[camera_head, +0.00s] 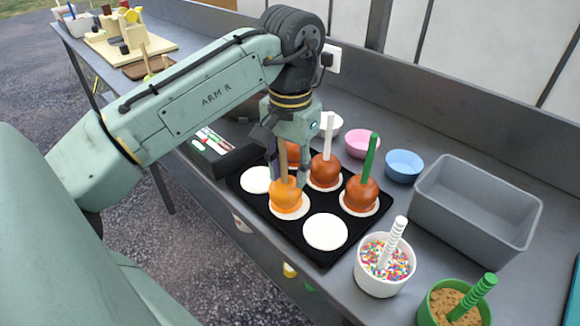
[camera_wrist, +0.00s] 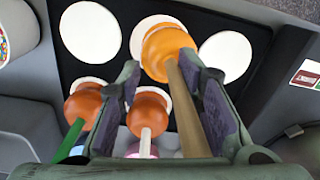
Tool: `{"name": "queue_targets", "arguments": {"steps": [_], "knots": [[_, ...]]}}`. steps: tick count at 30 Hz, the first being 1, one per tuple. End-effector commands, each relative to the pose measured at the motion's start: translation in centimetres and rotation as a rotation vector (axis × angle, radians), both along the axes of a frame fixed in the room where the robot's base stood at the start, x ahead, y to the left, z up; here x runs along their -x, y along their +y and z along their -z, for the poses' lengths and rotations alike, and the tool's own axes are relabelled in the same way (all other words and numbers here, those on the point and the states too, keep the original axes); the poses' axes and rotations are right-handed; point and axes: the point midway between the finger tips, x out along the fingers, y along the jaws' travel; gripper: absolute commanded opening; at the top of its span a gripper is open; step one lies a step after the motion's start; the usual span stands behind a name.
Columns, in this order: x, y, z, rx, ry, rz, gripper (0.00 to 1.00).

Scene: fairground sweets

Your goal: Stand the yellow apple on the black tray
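The yellow apple (camera_head: 286,194), orange-yellow with a brown stick, stands upright on a white disc in the middle of the near row of the black tray (camera_head: 304,247). My gripper (camera_head: 287,168) is above it, pointing down. In the wrist view the yellow apple (camera_wrist: 166,52) lies just beyond the fingertips (camera_wrist: 158,68). Its stick runs up between the two fingers, close to the right one. The fingers are apart, with a clear gap beside the stick. The base of the apple partly covers its disc.
Red apples with a white stick (camera_head: 325,170) and a green stick (camera_head: 361,193) stand in the back row; another is partly hidden behind my gripper. Empty discs flank the yellow apple (camera_head: 257,179). A sprinkle cup (camera_head: 372,285), bowls (camera_head: 404,166) and a grey bin (camera_head: 455,225) stand near.

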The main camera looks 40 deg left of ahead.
Motion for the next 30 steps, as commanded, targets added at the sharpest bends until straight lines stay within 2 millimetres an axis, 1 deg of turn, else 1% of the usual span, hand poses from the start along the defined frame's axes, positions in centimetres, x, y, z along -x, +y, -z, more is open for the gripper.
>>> {"name": "queue_targets", "arguments": {"steps": [5,8,11,18,21,25,30], "knots": [[0.0,0.0,0.0,0.000,0.001,-0.001,0.33],[0.0,0.0,-0.7,0.000,0.001,-0.001,0.33],[-0.1,0.0,-2.3,0.001,-0.001,0.001,0.33],[0.0,-0.1,-7.5,-0.001,-0.002,0.000,0.33],[0.0,0.0,-9.5,-0.005,0.001,-0.005,0.33],[0.0,0.0,-11.1,-0.003,0.000,-0.003,0.33],[0.0,-0.1,-12.0,0.000,0.000,0.000,0.33]]}}
